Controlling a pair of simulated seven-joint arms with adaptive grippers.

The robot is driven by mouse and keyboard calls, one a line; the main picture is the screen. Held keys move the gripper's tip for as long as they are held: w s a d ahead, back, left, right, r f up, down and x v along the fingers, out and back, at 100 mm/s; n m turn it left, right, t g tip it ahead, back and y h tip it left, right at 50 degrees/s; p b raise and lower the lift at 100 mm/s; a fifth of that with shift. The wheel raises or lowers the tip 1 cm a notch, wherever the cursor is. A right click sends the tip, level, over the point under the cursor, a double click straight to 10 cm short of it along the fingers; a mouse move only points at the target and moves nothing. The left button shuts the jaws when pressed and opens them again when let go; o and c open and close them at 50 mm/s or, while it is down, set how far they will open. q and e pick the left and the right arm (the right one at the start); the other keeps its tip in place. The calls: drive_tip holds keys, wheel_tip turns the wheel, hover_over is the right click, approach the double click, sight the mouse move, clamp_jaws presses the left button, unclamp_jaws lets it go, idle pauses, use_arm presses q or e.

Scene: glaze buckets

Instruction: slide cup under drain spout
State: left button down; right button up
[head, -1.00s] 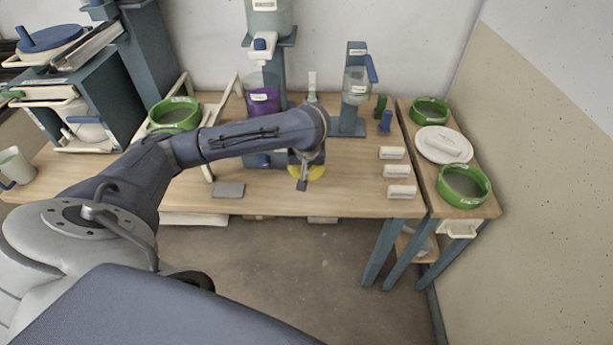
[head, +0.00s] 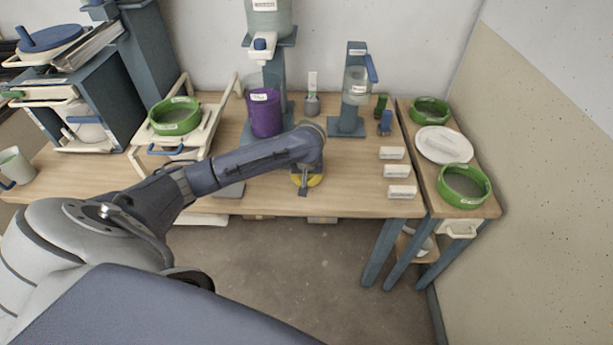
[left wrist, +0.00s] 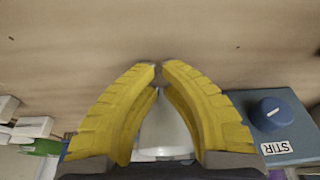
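A purple cup (head: 265,115) stands upright below the white drain spout (head: 262,48) of a large grey bucket (head: 268,18) on a blue stand. I cannot tell whether it is centred under the spout. My left gripper (head: 307,184) points down over the front of the table, in front and to the right of the purple cup, apart from it. In the left wrist view its yellow fingers (left wrist: 160,68) have tips nearly meeting, with nothing seen gripped. A pale container (left wrist: 165,130) shows beyond, between the fingers. My right gripper is not in view.
A blue base with a knob (left wrist: 273,112) labelled STIR lies beside the fingers. A blue stand (head: 347,122) holds a clear vessel. White blocks (head: 398,171) line the table's right side. A green-rimmed sieve (head: 175,117) sits left.

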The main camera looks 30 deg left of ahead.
use_arm(q)
drive_tip(key=shift+w+a, duration=0.35)
drive_tip(key=shift+w, duration=0.15)
drive_tip(key=w+a, duration=0.1)
drive_tip(key=w, duration=0.1)
drive_tip(key=w+a, duration=0.3)
drive_tip(key=w, duration=0.1)
drive_tip(key=shift+w+a, duration=0.2)
drive_tip(key=shift+w, duration=0.2)
drive_tip(key=shift+d, duration=0.1)
